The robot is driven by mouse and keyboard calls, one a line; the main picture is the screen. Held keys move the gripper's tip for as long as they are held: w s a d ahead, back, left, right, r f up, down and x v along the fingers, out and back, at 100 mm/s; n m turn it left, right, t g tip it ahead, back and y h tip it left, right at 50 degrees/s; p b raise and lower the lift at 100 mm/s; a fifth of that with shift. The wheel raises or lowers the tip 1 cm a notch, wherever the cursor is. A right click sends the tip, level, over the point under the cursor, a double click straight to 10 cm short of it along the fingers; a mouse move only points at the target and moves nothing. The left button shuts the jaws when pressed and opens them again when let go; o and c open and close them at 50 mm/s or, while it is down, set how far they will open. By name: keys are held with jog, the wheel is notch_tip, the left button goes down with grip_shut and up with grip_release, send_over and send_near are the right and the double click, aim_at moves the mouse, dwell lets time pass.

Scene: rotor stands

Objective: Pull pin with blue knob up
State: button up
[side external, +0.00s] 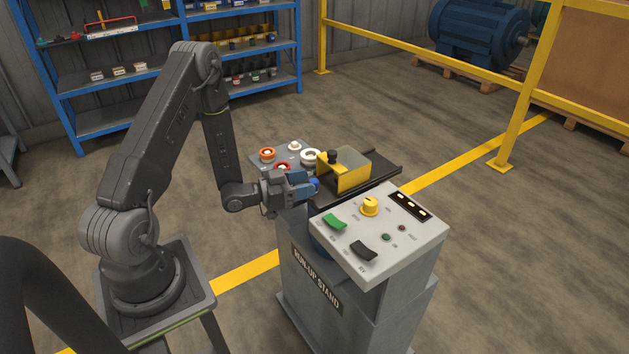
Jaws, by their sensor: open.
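The pin below the knob is hidden from this view. My gripper (307,186) reaches in level from the left, with its jaws open. Its fingertips are at the knob; I cannot tell whether they touch it or sit around it.
The yellow guard (352,178) with a black knob on top (332,157) stands just right of my gripper. Behind are white, orange and red round parts on a tray (277,148). A control panel (350,262) with switches and a yellow dial (370,206) is in front.

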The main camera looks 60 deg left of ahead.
aim_at(315, 180)
jog(key=shift+x, duration=1.6)
grip_shut()
